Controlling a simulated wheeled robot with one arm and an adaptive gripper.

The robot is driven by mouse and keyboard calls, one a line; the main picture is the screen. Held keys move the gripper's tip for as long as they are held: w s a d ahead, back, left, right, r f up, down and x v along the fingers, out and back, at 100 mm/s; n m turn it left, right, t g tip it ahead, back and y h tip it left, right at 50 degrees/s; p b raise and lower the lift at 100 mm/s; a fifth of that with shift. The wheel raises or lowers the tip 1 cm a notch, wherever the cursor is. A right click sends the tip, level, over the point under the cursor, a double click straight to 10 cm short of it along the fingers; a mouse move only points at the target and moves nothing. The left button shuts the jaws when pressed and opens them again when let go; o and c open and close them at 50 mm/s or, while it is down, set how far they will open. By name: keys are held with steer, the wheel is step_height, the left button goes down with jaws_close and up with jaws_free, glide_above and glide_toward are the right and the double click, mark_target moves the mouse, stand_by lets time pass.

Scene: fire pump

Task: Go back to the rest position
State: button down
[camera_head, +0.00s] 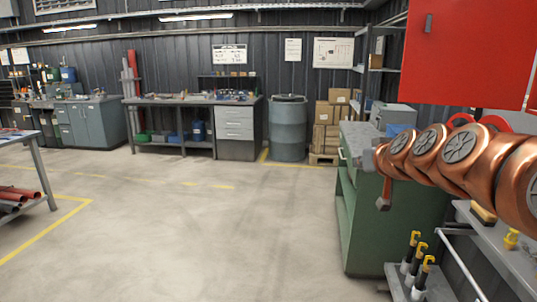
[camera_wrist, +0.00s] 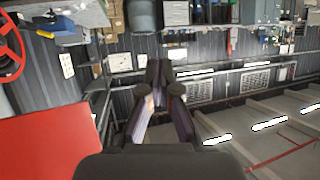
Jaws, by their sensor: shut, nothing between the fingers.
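My gripper (camera_wrist: 162,76) is in the middle of the wrist view, with its dark fingers together and nothing held. The wrist view is upside down, and the fingers stand out against the dark wall and ceiling, apart from any object. In the head view my copper-coloured arm reaches in from the right edge, over the green cabinet and the grey bench. The gripper itself cannot be made out clearly there.
A red cabinet (camera_head: 465,50) hangs at upper right, near my arm. A green cabinet (camera_head: 395,225) and a grey bench (camera_head: 500,250) stand below it. A grey drum (camera_head: 288,130) and cardboard boxes (camera_head: 325,125) stand at the back. The middle floor (camera_head: 200,230) is clear.

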steer(key=s+a+f+n+g+y+p, duration=0.1)
steer(key=s+a+f+g, duration=0.3)
steer(key=s+f, duration=0.45)
steer(key=s+a+f+g+p, duration=0.1)
steer(key=s+a+f+g, duration=0.4)
steer(key=s, duration=0.6)
steer(key=s+d+f+m+g+h, duration=0.1)
steer(key=s+d+f+g, duration=0.1)
steer(key=s, duration=1)
steer(key=s+d+f+g+h+p, duration=0.1)
steer(key=s+f+g, duration=0.3)
steer(key=s, duration=0.9)
step_height(320, 180, down, 3)
steer(key=shift+d+r+m+h, duration=0.1)
steer(key=shift+d+m+h, duration=0.2)
steer(key=shift+d+m, duration=0.1)
